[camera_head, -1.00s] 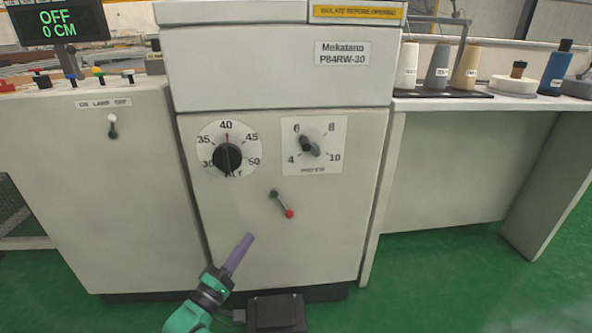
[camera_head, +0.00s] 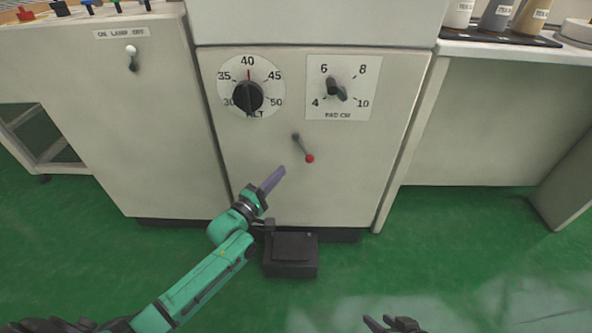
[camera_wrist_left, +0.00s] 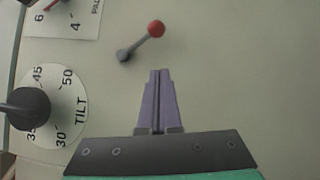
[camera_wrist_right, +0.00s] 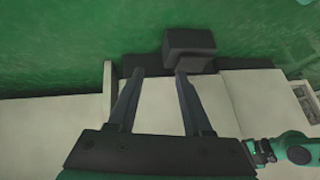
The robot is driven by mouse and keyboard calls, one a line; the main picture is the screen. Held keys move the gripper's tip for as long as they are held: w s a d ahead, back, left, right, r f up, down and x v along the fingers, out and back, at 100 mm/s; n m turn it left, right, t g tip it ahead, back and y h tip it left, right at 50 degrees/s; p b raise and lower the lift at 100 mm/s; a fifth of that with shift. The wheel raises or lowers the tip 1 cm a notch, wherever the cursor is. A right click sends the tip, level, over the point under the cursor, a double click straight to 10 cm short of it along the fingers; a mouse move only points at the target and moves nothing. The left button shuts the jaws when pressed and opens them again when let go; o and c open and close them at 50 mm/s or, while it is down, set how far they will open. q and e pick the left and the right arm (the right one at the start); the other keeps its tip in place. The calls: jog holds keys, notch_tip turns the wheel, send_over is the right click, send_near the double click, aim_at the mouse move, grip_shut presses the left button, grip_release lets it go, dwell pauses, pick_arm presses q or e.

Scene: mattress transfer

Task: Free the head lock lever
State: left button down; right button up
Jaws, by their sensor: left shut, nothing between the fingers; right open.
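The head lock lever is most likely the short grey lever with a red ball end (camera_head: 303,148) on the front panel, below the two dials. In the head view it slopes down to the right; the left wrist view shows it (camera_wrist_left: 141,41) just beyond the fingertips. My left gripper (camera_head: 280,171) has its purple fingers pressed together and empty, below and left of the red ball. It also shows shut in the left wrist view (camera_wrist_left: 159,73), with no visible contact with the lever. My right gripper (camera_wrist_right: 159,76) is open and empty, low at the bottom edge of the head view (camera_head: 388,323).
A black tilt dial (camera_head: 248,96) and a pad dial (camera_head: 336,88) sit above the lever. A lamp switch (camera_head: 132,56) is on the left panel. A black box (camera_head: 290,254) stands on the floor below. The panel around the lever is bare.

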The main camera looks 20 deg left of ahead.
aim_at(305, 151)
pick_arm(q)
jog(key=w+d, duration=0.2)
jog(key=w+d+r, duration=0.1)
jog(key=d, duration=0.1)
jog(key=shift+w+d+b, duration=0.1)
jog(key=shift+w+b, duration=0.2)
jog(key=shift+w, duration=0.05)
pick_arm(e)
jog(key=shift+w+a+f+t+y, duration=0.25)
jog(key=shift+a+f+t+y, duration=0.1)
jog(key=shift+a, duration=0.3)
jog(key=shift+w+a+f+t+y, duration=0.25)
jog(key=shift+a+f+t, duration=0.1)
jog(key=shift+a, duration=0.25)
